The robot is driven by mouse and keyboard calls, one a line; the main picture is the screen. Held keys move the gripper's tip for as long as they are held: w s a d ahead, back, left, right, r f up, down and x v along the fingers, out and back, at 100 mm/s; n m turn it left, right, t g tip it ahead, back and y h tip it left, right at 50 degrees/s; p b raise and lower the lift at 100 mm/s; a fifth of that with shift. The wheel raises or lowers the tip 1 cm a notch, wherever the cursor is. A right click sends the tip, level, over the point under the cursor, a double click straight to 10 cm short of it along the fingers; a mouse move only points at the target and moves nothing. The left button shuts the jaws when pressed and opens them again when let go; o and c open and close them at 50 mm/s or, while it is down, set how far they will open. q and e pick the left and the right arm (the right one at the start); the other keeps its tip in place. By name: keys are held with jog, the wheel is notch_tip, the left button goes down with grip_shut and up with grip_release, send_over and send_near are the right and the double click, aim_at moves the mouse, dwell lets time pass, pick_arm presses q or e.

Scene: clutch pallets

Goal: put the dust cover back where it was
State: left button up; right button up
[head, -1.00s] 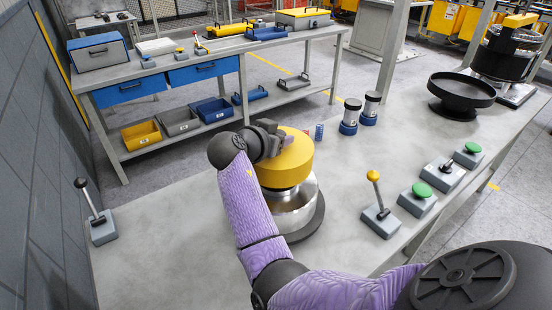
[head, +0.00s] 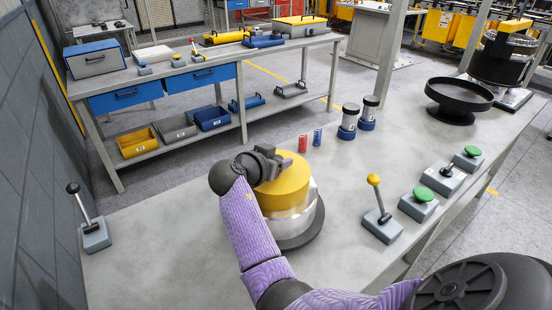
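The yellow dust cover (head: 284,194) sits over the top of a silver metal drum (head: 290,222), which stands on a dark round base on the near table. I cannot tell whether the cover is fully seated. My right gripper (head: 279,163) is at the top of the cover, on its left part, and appears shut on it. The fingertips and the part they grip are partly hidden by the gripper. My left gripper is not in view.
Red (head: 303,143) and blue (head: 317,137) small cylinders stand behind the drum. A yellow-knobbed lever (head: 382,222) and green button boxes (head: 418,203) line the right edge. A black dish (head: 459,97) stands farther back. Another lever (head: 94,233) stands left. The table between is clear.

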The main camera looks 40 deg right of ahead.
jog(key=shift+o, duration=1.2)
jog(key=shift+r+p, duration=0.35)
jog(key=shift+a+r+p, duration=0.35)
jog(key=shift+r+p, duration=0.15)
jog(key=shift+r, duration=0.1)
jog(key=p+v, duration=0.1)
jog(key=v, duration=1)
jog(key=shift+s, duration=0.15)
jog(key=shift+a+f, duration=0.1)
jog(key=shift+f, duration=0.05)
